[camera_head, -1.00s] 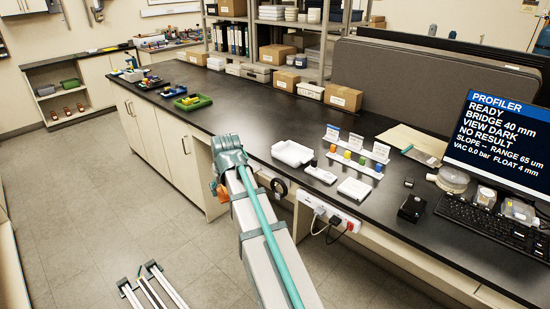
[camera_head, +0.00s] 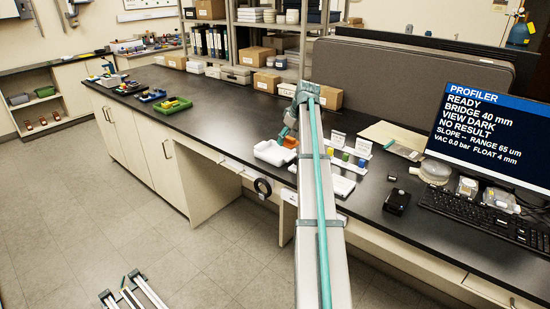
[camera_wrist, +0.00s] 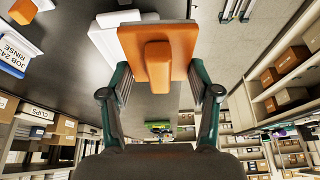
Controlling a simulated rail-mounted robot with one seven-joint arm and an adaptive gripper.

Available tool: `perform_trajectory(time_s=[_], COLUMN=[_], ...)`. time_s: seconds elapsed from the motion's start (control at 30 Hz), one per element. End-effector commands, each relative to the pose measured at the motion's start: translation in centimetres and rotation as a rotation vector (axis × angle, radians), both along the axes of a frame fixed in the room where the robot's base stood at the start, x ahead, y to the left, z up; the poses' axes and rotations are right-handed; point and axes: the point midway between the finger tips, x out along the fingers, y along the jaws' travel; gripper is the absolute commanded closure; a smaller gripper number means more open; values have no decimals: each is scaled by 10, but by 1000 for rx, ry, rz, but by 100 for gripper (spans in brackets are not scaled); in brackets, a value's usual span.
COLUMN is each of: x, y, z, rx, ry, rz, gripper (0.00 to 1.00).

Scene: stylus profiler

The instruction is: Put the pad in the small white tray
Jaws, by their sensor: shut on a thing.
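The orange pad (camera_wrist: 180,38), a flat square with a raised block, is held between the two fingers of my gripper (camera_wrist: 160,72) in the wrist view. In the head view, a small orange part of the pad (camera_head: 290,141) shows beside my arm, at the right end of the open white tray (camera_head: 266,155). My gripper (camera_head: 289,132) is there too, partly hidden by my arm. A white tray-like shape (camera_wrist: 108,38) lies partly behind the pad in the wrist view. I cannot tell whether the pad touches the tray.
A rack of coloured pots (camera_head: 360,163) with small signs stands right of my arm. A flat white piece (camera_head: 341,186) lies near the bench front edge. Cardboard boxes (camera_head: 267,82) stand behind.

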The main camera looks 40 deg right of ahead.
Motion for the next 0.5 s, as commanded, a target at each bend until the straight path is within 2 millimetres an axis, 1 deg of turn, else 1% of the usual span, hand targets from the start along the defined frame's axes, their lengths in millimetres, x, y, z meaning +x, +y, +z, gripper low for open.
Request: perform_trajectory(time_s=[0.13,0.23,0.5], x=[8,21,78], y=[-3,-7,-23], z=[1,-4,-28], rx=[1,1,1], ry=[-2,-2,-1], rz=[57,67,65], gripper=[71,71,71])
